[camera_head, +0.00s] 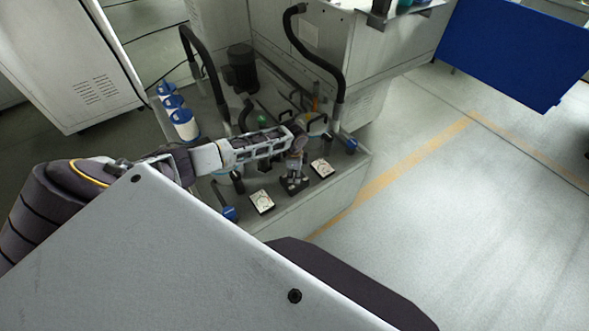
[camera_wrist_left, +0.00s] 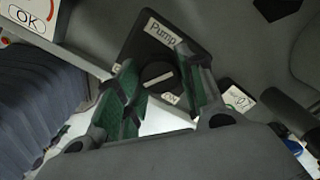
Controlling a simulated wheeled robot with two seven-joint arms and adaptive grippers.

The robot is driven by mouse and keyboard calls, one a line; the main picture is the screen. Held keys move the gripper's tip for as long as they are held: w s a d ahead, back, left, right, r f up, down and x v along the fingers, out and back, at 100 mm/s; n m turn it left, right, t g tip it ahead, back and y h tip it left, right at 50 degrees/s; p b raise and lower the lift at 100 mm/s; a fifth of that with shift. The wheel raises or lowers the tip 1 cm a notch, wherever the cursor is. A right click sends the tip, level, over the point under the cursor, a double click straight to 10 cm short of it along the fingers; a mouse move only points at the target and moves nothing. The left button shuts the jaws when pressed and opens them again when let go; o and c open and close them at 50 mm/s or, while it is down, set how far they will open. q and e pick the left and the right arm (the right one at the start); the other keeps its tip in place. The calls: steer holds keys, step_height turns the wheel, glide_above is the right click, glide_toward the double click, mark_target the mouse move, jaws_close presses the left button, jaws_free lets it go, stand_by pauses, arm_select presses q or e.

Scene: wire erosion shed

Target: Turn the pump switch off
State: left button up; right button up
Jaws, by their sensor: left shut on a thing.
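The pump switch is a black plate marked "Pump" with a round black knob (camera_wrist_left: 157,74) carrying a pale line. A small white tag, seemingly reading "ON", sits below the knob. In the head view the pump switch (camera_head: 294,187) is on the machine's top, below my left gripper (camera_head: 297,160). In the wrist view the green-padded fingers of my left gripper (camera_wrist_left: 157,78) are on both sides of the knob, shut on it. The pale line lies across the knob, slightly tilted. My right gripper does not show.
Two white dial gauges (camera_head: 261,201) (camera_head: 321,168) flank the switch. Blue valve handles (camera_head: 229,213) (camera_head: 351,144) sit near the unit's edges. Black hoses (camera_head: 335,75) arch behind, and blue-and-white canisters (camera_head: 184,124) stand at the left. The floor at right is open.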

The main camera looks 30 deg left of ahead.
arm_select(q)
steer(key=shift+d, duration=0.1)
steer(key=o, duration=1)
steer(key=shift+r, duration=6)
